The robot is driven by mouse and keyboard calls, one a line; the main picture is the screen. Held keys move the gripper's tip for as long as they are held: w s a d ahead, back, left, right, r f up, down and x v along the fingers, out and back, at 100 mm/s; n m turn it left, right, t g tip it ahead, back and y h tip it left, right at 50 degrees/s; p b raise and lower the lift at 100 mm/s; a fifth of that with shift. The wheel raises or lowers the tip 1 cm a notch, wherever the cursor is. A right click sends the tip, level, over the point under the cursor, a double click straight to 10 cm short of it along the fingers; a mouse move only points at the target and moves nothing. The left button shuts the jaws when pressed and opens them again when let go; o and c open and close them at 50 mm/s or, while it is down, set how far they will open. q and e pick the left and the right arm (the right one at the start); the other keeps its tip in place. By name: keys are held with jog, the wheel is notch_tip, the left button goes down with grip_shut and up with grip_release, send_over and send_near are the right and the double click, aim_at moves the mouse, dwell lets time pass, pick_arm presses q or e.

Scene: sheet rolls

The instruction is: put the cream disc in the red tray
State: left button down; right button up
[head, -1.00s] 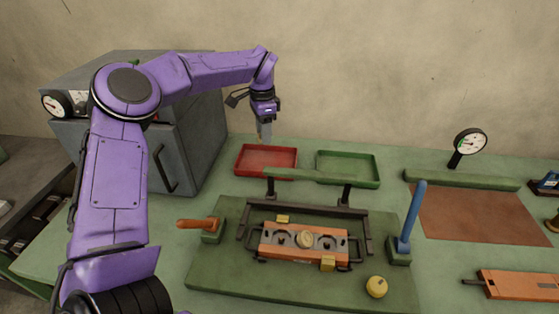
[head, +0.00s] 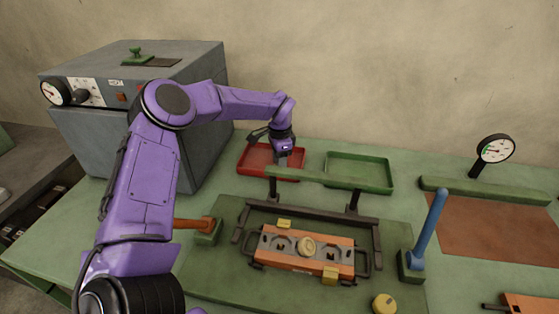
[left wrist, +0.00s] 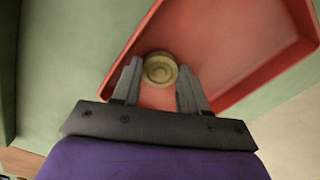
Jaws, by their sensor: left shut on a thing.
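My left gripper (head: 282,162) reaches down over the right part of the red tray (head: 250,156), low near its floor. In the left wrist view the fingers (left wrist: 158,82) are shut on the cream disc (left wrist: 160,68), a round yellowish piece with a ringed face. The red tray (left wrist: 230,60) lies beneath it. I cannot tell whether the disc touches the tray floor. In the head view the disc is too small or hidden to make out. My right gripper is not in view.
A green tray (head: 360,187) stands to the right of the red one. In front is a green bar on a dark frame (head: 308,178), over an orange mould (head: 330,256) with a round tan piece (head: 306,246). A blue upright handle (head: 430,225) and a grey oven (head: 190,130) flank the area.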

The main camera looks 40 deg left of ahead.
pick_arm(q)
jog(key=shift+f, duration=0.25)
jog(key=c, duration=0.9)
grip_release()
jog(key=shift+o, duration=0.2)
notch_tip(320, 180, up, 12)
jog(key=b, duration=0.1)
jog(key=shift+r, duration=0.2)
